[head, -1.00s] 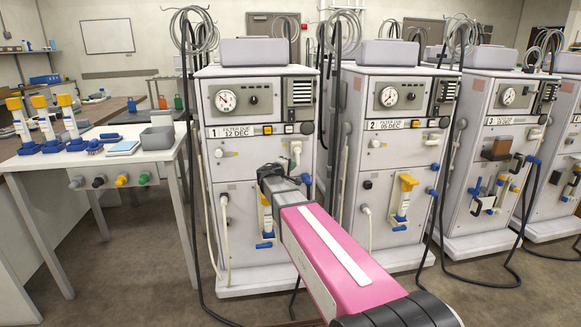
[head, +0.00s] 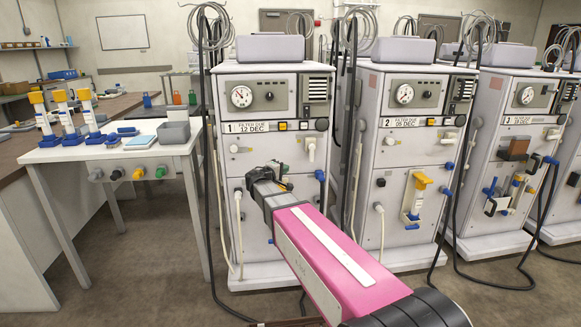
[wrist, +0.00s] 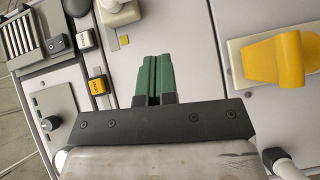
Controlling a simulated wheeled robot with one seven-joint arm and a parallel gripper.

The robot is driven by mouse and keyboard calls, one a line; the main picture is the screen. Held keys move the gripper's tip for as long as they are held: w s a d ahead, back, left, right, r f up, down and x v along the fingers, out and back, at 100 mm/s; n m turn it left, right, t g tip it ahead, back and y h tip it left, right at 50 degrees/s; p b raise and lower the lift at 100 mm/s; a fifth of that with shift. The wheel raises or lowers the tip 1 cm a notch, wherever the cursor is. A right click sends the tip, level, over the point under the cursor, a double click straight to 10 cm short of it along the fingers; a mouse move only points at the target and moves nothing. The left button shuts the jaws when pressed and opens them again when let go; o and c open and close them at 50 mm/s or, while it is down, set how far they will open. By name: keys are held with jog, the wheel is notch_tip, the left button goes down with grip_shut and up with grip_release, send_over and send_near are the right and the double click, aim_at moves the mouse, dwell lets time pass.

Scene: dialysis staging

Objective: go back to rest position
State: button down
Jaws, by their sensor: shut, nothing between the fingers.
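My gripper (head: 262,176) is at the end of my pink arm, in front of the lower front panel of machine 1 (head: 243,158) in the head view. In the wrist view its two green fingertips (wrist: 154,80) are pressed together with nothing between them. A yellow-capped part (wrist: 285,60) on the machine front lies to the right of the fingers there, apart from them. My arm hides much of machine 1's lower front in the head view.
Machine 2 (head: 402,150) and machine 3 (head: 510,140) stand to the right, with hanging hoses and cables. A white side table (head: 110,155) at left holds several yellow-capped filters (head: 62,115) and a grey bin (head: 173,132). Floor shows between table and machine 1.

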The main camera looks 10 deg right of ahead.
jog(key=s+d+f+m+g+y, duration=0.2)
jog(key=s+d+f+g, duration=0.25)
jog(key=s+f, duration=0.35)
jog(key=s+d+f+m+g+y, duration=0.3)
jog(key=s+d+f+g, duration=0.15)
jog(key=s+f, duration=0.35)
jog(key=s+a+f+m+g+y, duration=0.1)
jog(key=s+f+y, duration=0.2)
jog(key=s, duration=0.3)
jog(key=s+a+f+m+g+y, duration=0.1)
jog(key=s+f+m+g+y, duration=0.1)
jog(key=s+f+y, duration=0.2)
jog(key=s, duration=0.3)
jog(key=shift+s, duration=0.3)
jog(key=shift+w+r, duration=0.1)
dwell(1.2)
